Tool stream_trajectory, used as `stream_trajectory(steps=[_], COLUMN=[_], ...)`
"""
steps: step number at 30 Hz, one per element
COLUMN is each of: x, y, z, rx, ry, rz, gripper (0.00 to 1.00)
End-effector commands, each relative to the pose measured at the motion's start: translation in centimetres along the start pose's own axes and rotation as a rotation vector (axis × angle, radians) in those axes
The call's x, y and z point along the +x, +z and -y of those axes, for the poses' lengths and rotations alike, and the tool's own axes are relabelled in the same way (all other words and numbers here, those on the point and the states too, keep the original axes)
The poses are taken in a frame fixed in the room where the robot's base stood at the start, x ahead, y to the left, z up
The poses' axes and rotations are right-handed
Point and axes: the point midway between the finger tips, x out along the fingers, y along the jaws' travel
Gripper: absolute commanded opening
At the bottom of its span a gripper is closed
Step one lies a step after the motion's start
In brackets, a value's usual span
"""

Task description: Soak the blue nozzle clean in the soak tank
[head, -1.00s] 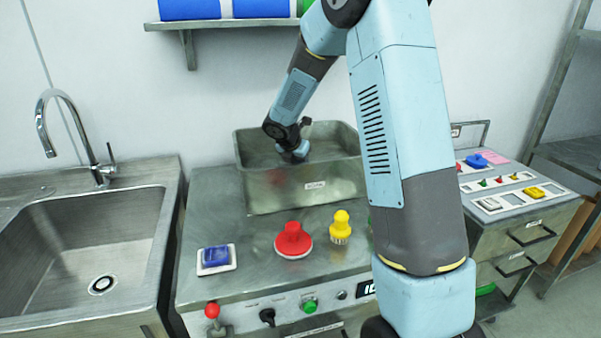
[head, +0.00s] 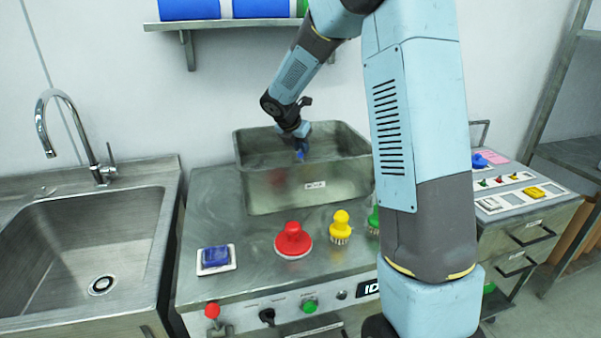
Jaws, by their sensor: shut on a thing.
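The soak tank (head: 285,190) is a grey metal open box with a small white label, standing at the back of the bench. My gripper (head: 300,146) is over the tank's open top, pointing down. The fingers are small and partly hidden in this view. I cannot tell whether the nozzle touches any liquid.
A blue block on a white pad (head: 216,258), a red round-based tool (head: 293,240), a yellow brush (head: 340,227) and a green brush (head: 373,219) stand before the tank. A sink (head: 85,245) is left. A drawer unit (head: 525,240) is right. My arm hides part of the bench.

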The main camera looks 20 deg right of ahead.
Motion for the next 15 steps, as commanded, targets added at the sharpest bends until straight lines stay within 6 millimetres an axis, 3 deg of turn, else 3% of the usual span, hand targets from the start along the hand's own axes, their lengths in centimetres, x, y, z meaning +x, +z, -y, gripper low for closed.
stream_trajectory(steps=[15], x=[-2.9], y=[1.8], z=[0.0], rx=[0.0], ry=[0.002], rz=[0.001], gripper=[0.0])
